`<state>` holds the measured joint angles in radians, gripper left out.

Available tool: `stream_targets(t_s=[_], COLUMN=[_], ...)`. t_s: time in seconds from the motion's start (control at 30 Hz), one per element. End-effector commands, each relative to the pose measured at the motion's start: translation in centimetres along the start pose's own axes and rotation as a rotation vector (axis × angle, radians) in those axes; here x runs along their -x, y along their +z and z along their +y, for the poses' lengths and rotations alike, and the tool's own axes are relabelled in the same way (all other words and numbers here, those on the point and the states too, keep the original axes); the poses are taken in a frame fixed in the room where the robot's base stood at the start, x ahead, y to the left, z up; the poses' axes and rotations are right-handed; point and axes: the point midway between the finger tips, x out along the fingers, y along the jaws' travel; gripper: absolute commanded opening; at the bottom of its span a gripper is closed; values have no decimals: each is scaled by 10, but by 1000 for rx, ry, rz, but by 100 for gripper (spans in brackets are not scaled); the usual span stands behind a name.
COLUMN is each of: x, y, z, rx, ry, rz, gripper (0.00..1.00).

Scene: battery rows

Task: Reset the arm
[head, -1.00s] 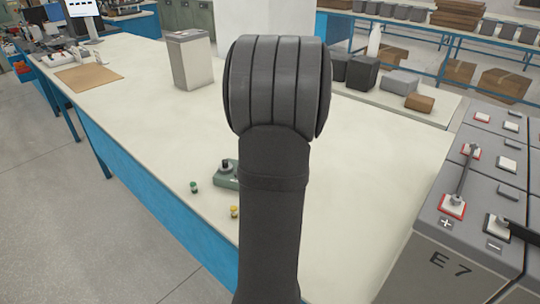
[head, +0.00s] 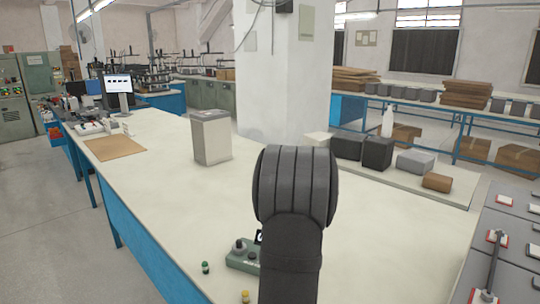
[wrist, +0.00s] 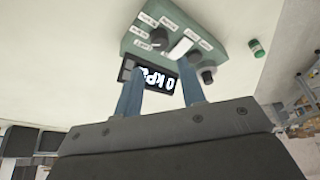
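My gripper (wrist: 158,68) shows in the wrist view as two blue fingers standing apart with nothing between them. Beyond them is a green control box (wrist: 165,22) with dark knobs, white labels and a black display (wrist: 157,82) reading kPa; part of the display is hidden by the fingers. I cannot tell whether the fingertips touch the box. In the head view my dark arm hides the gripper. The green box (head: 240,264) stands on the pale bench (head: 180,195) just left of the arm, its right part covered.
A small green-topped button (head: 206,267) and a yellow one (head: 245,296) are near the bench's front edge. A grey bin (head: 210,138) stands behind. Grey blocks (head: 378,153) line the back right. The bench's left middle is clear.

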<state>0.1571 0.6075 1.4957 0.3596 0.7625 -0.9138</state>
Motion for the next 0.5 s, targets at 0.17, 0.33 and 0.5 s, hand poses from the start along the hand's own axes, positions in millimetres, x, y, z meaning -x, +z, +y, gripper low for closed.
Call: stream_targets(t_s=[0.17, 0.33, 0.5], x=[-36, -64, -82], y=[0, 0, 0], z=[-1, 0, 0], rx=[1, 0, 0], ry=[-1, -1, 0], rz=[-2, -2, 0], gripper=[37, 37, 37])
